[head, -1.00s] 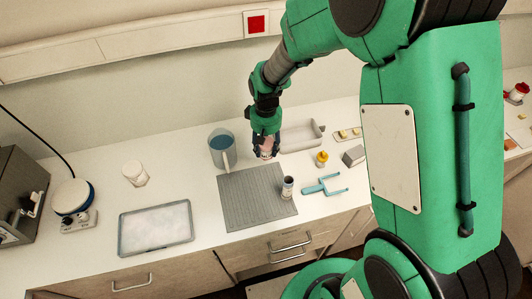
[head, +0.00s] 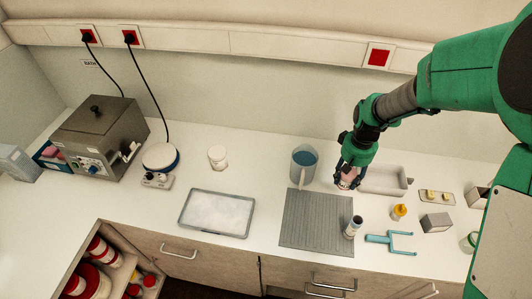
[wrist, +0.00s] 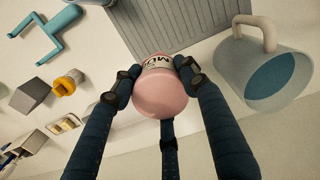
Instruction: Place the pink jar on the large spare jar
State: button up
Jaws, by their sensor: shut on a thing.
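The pink jar (wrist: 160,97) is held between the dark fingers of my gripper (wrist: 160,85), with its smooth pink end toward the wrist camera and a partly hidden label behind. In the head view my gripper (head: 348,180) is shut on the pink jar (head: 346,184), by the back right corner of the grey ribbed mat; I cannot tell its height over the counter. A white jar (head: 217,158) stands upright at the back middle of the counter. Larger red-and-white jars (head: 93,278) sit in an open compartment at lower left. I cannot tell which is the large spare jar.
A jug of blue liquid (head: 304,165) stands just left of my gripper. A grey tray (head: 384,182) lies to its right. The ribbed mat (head: 310,222) bears a small dark-topped jar (head: 353,228). A shallow tray (head: 217,213) lies left. Clear counter surrounds the white jar.

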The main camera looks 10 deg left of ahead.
jog(key=shift+r, duration=0.1)
notch_tip(320, 180, up, 8)
jog(key=shift+r, duration=0.25)
jog(key=a+n+p, duration=0.6)
jog(key=a+p, duration=0.3)
jog(key=a, duration=1.8)
jog(key=s+a+n+p, duration=0.2)
jog(key=s+a+p, duration=0.15)
jog(key=a, duration=0.95)
jog(key=f, duration=0.5)
jog(key=shift+s, duration=0.35)
jog(key=w+a, duration=0.3)
jog(key=w, duration=0.1)
jog(key=w+a+f+p, duration=0.1)
jog(key=w+a, duration=0.2)
jog(key=w, duration=0.1)
jog(key=w+a+p, duration=0.1)
jog(key=w+a, duration=0.3)
jog(key=shift+w+f, duration=0.15)
jog(key=shift+f, duration=0.1)
